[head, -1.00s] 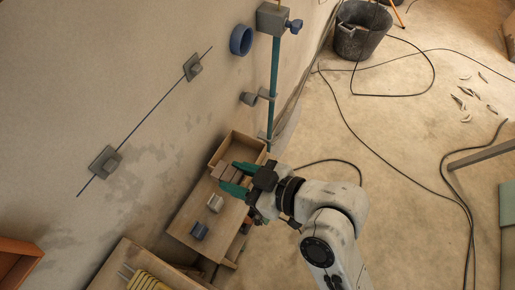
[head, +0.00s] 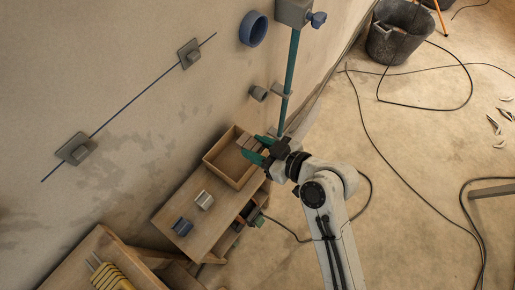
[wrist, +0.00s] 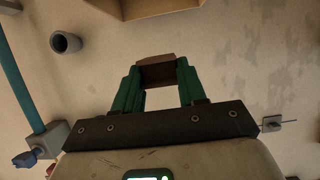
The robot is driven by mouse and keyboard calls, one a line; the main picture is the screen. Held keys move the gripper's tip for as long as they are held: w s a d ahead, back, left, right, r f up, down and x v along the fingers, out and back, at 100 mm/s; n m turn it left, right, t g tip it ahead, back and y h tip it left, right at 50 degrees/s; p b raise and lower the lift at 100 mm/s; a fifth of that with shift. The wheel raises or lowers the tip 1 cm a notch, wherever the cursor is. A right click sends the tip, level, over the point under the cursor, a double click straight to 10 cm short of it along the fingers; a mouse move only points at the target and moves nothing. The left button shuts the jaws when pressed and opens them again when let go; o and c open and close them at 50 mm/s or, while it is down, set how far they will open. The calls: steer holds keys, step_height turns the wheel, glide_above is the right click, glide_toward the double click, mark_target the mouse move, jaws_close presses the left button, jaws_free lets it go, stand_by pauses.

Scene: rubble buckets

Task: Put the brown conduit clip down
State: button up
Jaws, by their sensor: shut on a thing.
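The brown conduit clip (head: 246,142) is held between the green fingertips of my gripper (head: 257,150). In the wrist view the clip (wrist: 158,74) spans the gap between the two green fingers (wrist: 157,84), and the gripper is shut on it. In the head view clip and fingers overlap the right rim of an open wooden tray (head: 213,168); their height above it is hard to tell. The visible tray floor looks empty. A light grey clip (head: 204,200) and a blue clip (head: 182,227) stand on the wooden bench (head: 190,250) left of the tray.
Two grey clips (head: 77,149) (head: 190,54) sit along a blue line on the wall. A blue ring (head: 253,29) and teal pipe (head: 289,80) are on the wall near the tray. A dark bucket (head: 395,40) and loose cables lie on the floor. Bench space beside the clips is bare.

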mark_target(258, 145)
steer(key=w+f, duration=0.2)
steer(key=f, duration=0.1)
steer(key=shift+w+f, duration=0.1)
steer(key=shift+w, duration=0.2)
steer(key=shift+w+f, duration=0.1)
steer(key=shift+f, duration=1.5)
steer(key=shift+b, duration=0.3)
steer(key=shift+f+b, duration=0.4)
steer(key=shift+f, duration=0.25)
steer(key=o, duration=1.2)
steer(key=shift+c, duration=0.2)
steer(key=shift+r, duration=0.1)
